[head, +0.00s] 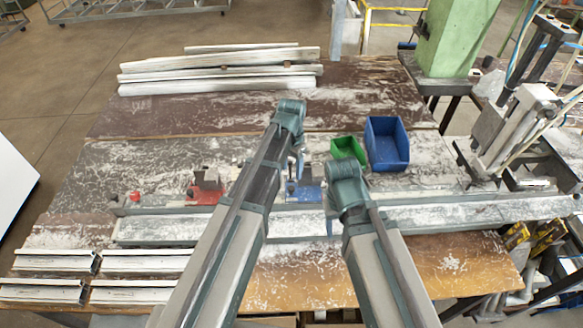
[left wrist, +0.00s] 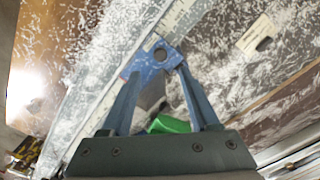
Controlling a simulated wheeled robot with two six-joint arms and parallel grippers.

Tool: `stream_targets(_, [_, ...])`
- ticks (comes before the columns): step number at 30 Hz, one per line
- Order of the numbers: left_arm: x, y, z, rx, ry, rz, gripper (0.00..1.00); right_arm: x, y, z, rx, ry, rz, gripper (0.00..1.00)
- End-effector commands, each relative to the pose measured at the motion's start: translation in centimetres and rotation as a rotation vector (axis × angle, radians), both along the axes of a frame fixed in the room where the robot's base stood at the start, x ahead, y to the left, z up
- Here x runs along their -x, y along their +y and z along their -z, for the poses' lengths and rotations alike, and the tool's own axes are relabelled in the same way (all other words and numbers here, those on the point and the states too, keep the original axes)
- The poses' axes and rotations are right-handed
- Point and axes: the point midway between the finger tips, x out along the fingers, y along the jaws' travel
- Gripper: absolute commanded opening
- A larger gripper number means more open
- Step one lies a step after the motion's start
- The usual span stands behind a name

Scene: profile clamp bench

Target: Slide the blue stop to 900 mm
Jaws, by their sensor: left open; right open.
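The blue stop (head: 308,193) sits on the long pale rail (head: 420,214), near its middle. In the left wrist view the blue stop (left wrist: 150,62) shows a round hole and lies at the fingertips, by the scale strip (left wrist: 178,22). My left gripper (head: 294,172) is open, just above the stop, with its two fingers spread toward the stop's sides. I cannot tell whether they touch it. My right gripper (head: 330,222) is mostly hidden by its own arm, over the rail right of the stop. The scale's numbers are too small to read.
A red stop (head: 208,188) sits on the rail further left. A green bin (head: 348,149) and a blue bin (head: 386,145) stand behind the rail. Profiles (head: 220,72) lie at the back and short ones (head: 55,260) front left. A clamp machine (head: 515,125) stands right.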

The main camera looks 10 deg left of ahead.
Motion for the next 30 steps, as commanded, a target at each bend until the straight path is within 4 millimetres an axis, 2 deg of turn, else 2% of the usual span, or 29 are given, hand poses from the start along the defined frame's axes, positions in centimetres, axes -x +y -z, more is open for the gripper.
stream_targets(1, [0.0,0.0,-1.6,0.0,0.0,0.0,0.62,0.0,0.0,-1.6,0.0,0.0,0.001,0.57])
stream_targets(3, [0.0,0.0,-2.7,0.0,0.0,0.0,0.62,0.0,0.0,-2.7,-0.001,0.0,0.003,0.57])
stream_targets(10, [0.0,0.0,-4.8,0.0,0.0,0.0,0.62,0.0,0.0,-4.8,-0.001,0.001,0.001,0.57])
stream_targets(27, [0.0,0.0,-4.8,0.0,0.0,0.0,0.62,0.0,0.0,-4.8,0.0,0.002,0.0,0.57])
stream_targets(30, [1.0,-0.3,-3.9,-0.004,0.002,-0.007,0.62,0.0,0.0,-3.9,-0.001,0.001,0.0,0.57])
